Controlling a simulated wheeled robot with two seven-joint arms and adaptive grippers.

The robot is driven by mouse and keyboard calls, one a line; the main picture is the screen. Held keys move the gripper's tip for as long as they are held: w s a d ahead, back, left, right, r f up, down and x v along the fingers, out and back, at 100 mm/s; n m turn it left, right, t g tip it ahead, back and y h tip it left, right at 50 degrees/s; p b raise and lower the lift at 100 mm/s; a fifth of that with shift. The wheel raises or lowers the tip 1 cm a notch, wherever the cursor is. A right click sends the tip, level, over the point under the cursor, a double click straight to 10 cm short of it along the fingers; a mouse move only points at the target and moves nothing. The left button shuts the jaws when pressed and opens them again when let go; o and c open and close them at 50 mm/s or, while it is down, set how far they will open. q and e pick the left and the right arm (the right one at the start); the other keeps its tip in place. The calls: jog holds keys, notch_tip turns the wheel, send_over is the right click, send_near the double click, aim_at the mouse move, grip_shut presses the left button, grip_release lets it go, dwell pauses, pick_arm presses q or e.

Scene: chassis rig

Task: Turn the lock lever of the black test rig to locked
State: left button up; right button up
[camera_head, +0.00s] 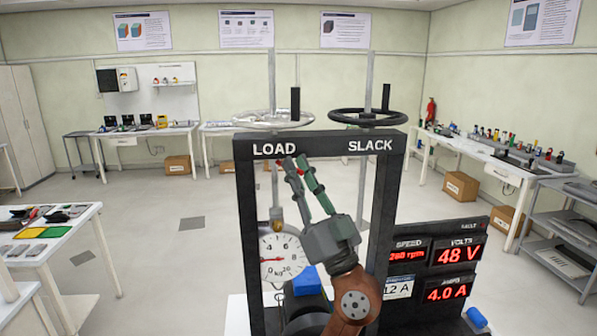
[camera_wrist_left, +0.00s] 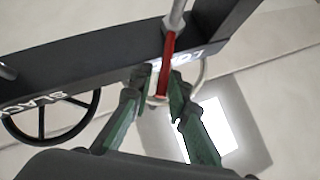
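The black test rig (camera_head: 245,210) stands ahead, its top beam labelled LOAD and SLACK. My left gripper (camera_head: 296,163) reaches up from below inside the frame, its green fingers just under the beam near LOAD. In the left wrist view, a red bar that looks like the lock lever (camera_wrist_left: 167,62) hangs below a grey rod at the beam. The fingertips (camera_wrist_left: 158,84) lie on either side of its lower part, with a gap visible on the left side; I cannot tell contact on the right. In the head view the lever is mostly hidden by the fingers. My right gripper is not in view.
A clear handwheel (camera_head: 272,119) and a black handwheel (camera_head: 368,117) sit above the beam. A round gauge (camera_head: 282,256) hangs left of my wrist. A panel of red readouts (camera_head: 455,255) stands at the right. Inside the frame, space right of my gripper is narrow.

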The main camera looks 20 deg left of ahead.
pick_arm(q)
jog(key=shift+s+d+f, duration=0.1)
jog(key=shift+f, duration=0.05)
jog(key=v, duration=1.1)
jog(key=shift+d+f, duration=0.2)
jog(key=shift+f, duration=0.05)
jog(key=shift+s, duration=0.1)
